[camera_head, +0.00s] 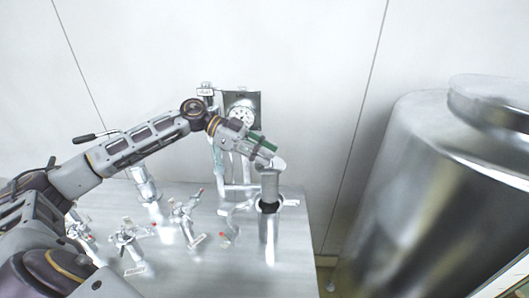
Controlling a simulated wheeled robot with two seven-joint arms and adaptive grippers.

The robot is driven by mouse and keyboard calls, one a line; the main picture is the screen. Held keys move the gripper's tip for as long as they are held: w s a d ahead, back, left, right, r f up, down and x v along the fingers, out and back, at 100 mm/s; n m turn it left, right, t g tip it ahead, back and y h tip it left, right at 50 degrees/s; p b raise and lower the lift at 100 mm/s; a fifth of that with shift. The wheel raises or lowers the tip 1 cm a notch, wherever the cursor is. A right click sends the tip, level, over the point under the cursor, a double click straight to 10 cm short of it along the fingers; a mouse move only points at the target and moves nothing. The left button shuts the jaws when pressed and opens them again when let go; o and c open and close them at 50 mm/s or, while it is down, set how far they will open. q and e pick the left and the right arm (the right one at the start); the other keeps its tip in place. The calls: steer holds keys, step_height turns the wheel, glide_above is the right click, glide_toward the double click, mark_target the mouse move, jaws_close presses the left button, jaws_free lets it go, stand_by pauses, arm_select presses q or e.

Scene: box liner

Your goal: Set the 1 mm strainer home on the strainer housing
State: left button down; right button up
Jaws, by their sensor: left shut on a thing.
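My left arm reaches across from the left and bends downward at the wrist. My left gripper (268,208) is at the right part of the bench and points down, mostly covered by my wrist. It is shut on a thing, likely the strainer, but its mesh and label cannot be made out. A shiny upright metal cylinder (270,238) shows directly below the gripper. I cannot tell whether this is the strainer or the strainer housing, nor whether the two touch. Pale metal branches (237,209) stick out on either side at gripper height. My right gripper is not in view.
The steel bench (185,265) carries several metal fittings with red tips, such as one fitting (187,215) and a labelled one (130,238). A round gauge (240,113) stands behind my forearm. A large steel tank (430,190) stands to the right, past the bench edge.

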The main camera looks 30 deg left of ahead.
mark_target(264, 194)
arm_select(q)
steer(key=shift+f+b, duration=0.85)
steer(key=shift+f, duration=0.05)
steer(key=shift+f+b, duration=1.25)
steer(key=shift+f, duration=3.45)
steer(key=shift+f+b, duration=0.5)
steer(key=shift+f, duration=1.75)
steer(key=shift+f, duration=0.35)
steer(key=c, duration=1.2)
jaws_free()
steer(key=shift+f, duration=0.15)
steer(key=shift+v, duration=6.05)
